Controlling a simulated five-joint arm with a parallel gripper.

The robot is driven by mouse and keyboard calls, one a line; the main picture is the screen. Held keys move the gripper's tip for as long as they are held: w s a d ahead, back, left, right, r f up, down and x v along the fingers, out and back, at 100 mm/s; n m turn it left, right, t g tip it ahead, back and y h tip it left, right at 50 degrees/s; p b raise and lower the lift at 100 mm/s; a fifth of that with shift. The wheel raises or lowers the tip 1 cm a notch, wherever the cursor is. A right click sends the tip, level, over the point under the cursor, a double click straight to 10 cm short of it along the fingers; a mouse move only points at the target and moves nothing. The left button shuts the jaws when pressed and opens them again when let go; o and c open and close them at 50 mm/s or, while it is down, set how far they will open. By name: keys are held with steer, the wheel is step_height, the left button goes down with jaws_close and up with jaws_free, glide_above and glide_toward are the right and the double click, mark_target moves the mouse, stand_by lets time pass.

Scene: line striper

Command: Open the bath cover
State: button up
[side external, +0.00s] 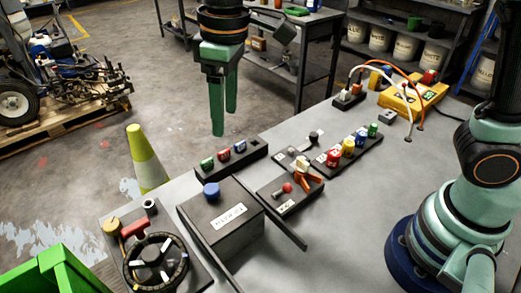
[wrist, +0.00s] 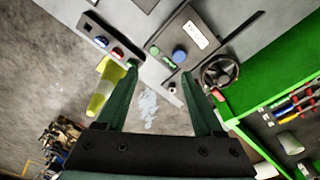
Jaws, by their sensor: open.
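A dark grey box (side external: 240,232) with a white label on its sloping top stands on the table in the side view; I take it to be the bath with its cover. A round blue knob (side external: 211,190) sits at its upper left end. The top looks closed. The box also shows in the wrist view (wrist: 207,48), with the blue knob (wrist: 179,57) near the fingertips in the picture. My gripper (side external: 224,123) is open and empty, with fingers pointing down, raised above the table's far edge. Both fingers show in the wrist view (wrist: 160,73).
A black rack with coloured buttons (side external: 233,159) stands behind the box. A panel with a black handwheel (side external: 156,263) is left of it. A switch tray (side external: 289,193) lies to its right. A yellow-green cone (side external: 147,160) stands beyond the table edge. A green bin (side external: 55,272) is front left.

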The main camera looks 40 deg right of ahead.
steer(key=n, duration=0.1)
glide_above(211, 188)
step_height(211, 188, down, 2)
steer(key=shift+g+h, duration=0.3)
steer(key=shift+g, duration=0.1)
step_height(211, 188, down, 12)
steer(key=shift+f, duration=0.1)
steer(key=shift+c, duration=0.3)
jaws_close()
stand_by(1.0)
